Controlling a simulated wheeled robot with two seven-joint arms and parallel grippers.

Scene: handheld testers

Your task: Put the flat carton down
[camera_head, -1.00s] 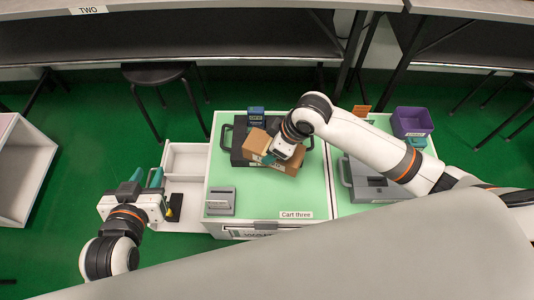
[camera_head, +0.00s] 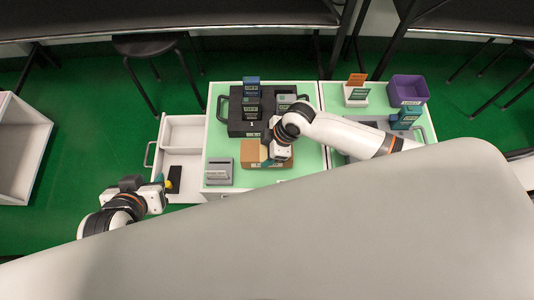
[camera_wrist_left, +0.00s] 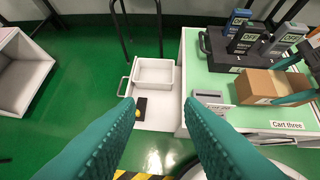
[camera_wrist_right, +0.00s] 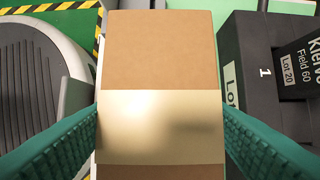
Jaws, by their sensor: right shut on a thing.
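The flat carton is a brown cardboard box with a paler band across it (camera_wrist_right: 160,55). In the head view the carton (camera_head: 252,153) is on or just above the green cart top, in front of the black case; I cannot tell whether it touches. My right gripper (camera_head: 272,152) is shut on the carton, with a teal finger along each side in the right wrist view. My left gripper (camera_wrist_left: 158,125) is open and empty, left of the cart, over the green floor and near the open white drawer (camera_head: 186,135).
A grey device (camera_head: 219,171) sits at the cart's left front. A purple bin (camera_head: 408,90) and an orange-tabbed holder (camera_head: 356,92) stand further right.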

